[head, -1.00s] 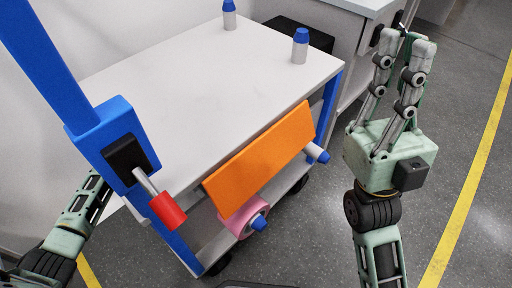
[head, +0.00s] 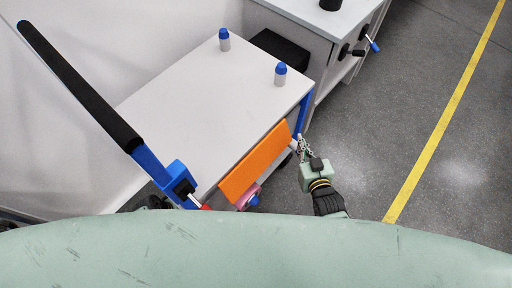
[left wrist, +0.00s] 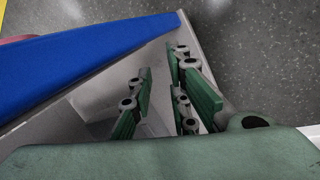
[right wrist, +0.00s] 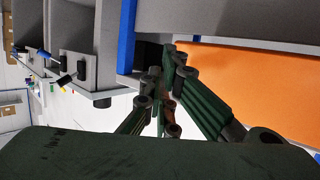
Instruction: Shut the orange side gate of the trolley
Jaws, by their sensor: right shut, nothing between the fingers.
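The trolley (head: 180,100) has a light grey top and blue posts. Its orange side gate (head: 255,162) slants along the near long side, below the top's edge; I cannot tell whether it is latched. The gate fills the right of the right wrist view (right wrist: 245,85). My right gripper (head: 302,142) is shut and empty, just off the gate's right end, by the blue corner post; contact is unclear. My left gripper (left wrist: 158,68) is open and empty beside a blue bar (left wrist: 90,62) in the left wrist view. In the head view it is hidden.
A pink roll (head: 248,198) sits below the gate. A black-gripped handle (head: 80,85) rises at left. A grey cabinet (head: 300,35) stands behind. Floor at right is clear.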

